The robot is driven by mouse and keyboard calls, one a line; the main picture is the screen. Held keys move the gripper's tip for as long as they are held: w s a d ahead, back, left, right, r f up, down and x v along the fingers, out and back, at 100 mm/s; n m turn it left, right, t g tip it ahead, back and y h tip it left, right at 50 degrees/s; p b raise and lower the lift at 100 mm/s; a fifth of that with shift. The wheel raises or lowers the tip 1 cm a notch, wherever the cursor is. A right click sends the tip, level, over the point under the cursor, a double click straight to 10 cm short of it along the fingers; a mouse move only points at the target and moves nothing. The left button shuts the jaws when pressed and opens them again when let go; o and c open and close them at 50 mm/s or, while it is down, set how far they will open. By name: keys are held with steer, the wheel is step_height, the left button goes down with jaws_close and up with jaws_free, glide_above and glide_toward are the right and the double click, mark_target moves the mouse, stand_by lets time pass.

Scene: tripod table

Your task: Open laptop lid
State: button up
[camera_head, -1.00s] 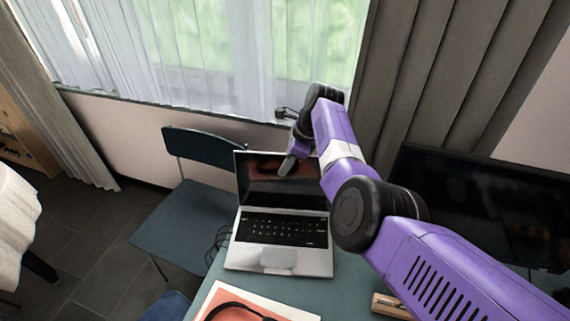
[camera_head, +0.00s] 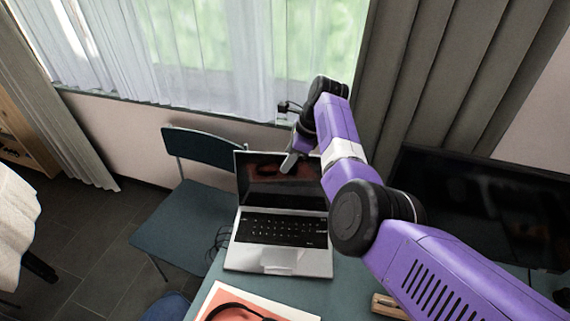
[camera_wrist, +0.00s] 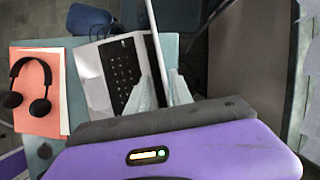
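The laptop (camera_head: 284,258) stands on the table with its lid (camera_head: 262,190) raised, about upright or leaning slightly back. Its dark screen faces the head camera, above a black keyboard. My gripper (camera_head: 291,162) is at the top of the lid, with one finger showing in front of the screen. In the wrist view, the two pale fingers of my gripper (camera_wrist: 162,90) are apart, and the thin edge of the lid (camera_wrist: 154,45) runs between them. Whether either finger touches the lid is not clear. The laptop's keyboard (camera_wrist: 122,72) shows to the left of the fingers.
An orange folder (camera_wrist: 40,105) with black headphones (camera_wrist: 44,85) lies in front of the laptop. A dark monitor (camera_head: 480,215) stands to the right. A teal chair (camera_head: 190,225) is at the left, and curtains (camera_head: 220,60) hang behind. A small wooden item (camera_head: 388,305) lies near the front.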

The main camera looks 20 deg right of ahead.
steer(key=v, duration=0.5)
steer(key=shift+r, duration=0.3)
